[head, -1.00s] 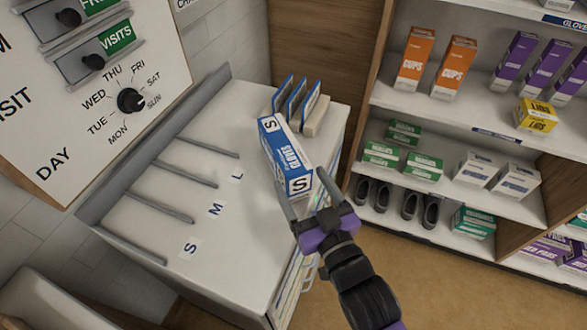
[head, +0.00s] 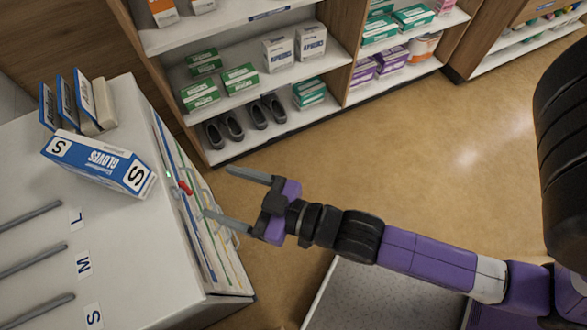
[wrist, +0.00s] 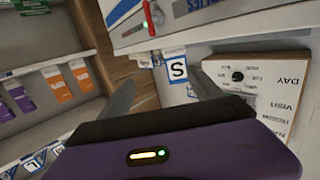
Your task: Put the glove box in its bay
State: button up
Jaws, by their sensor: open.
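The glove box (head: 95,163) is blue and white, marked GLOVES and S. It lies on the white cabinet top (head: 60,195), near its right edge, in front of several upright blue-and-white packs (head: 80,100). The bays are between grey dividers (head: 30,260), with labels L (head: 77,218), M (head: 83,264) and S (head: 92,315) at their ends. My gripper (head: 228,198) is open and empty, to the right of the cabinet and apart from the box. In the wrist view the open fingers (wrist: 160,95) show, with an S-marked face (wrist: 178,70) beyond them.
Shelves (head: 230,110) with boxes and dark shoes (head: 240,122) stand behind. A dial panel (wrist: 260,85) shows in the wrist view. The brown floor (head: 440,150) right of the cabinet is largely clear.

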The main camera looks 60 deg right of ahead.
jog(key=s+d+g+h, duration=0.1)
jog(key=s+d, duration=0.2)
jog(key=s, duration=0.8)
jog(key=shift+m, duration=0.4)
jog(key=shift+o, duration=0.5)
jog(key=s+d+r+h, duration=0.1)
jog(key=s+r, duration=0.1)
jog(key=s, duration=0.5)
jog(key=shift+d+r+m+g, duration=0.2)
jog(key=shift+d+m+g, duration=0.1)
jog(key=shift+m+g, duration=0.1)
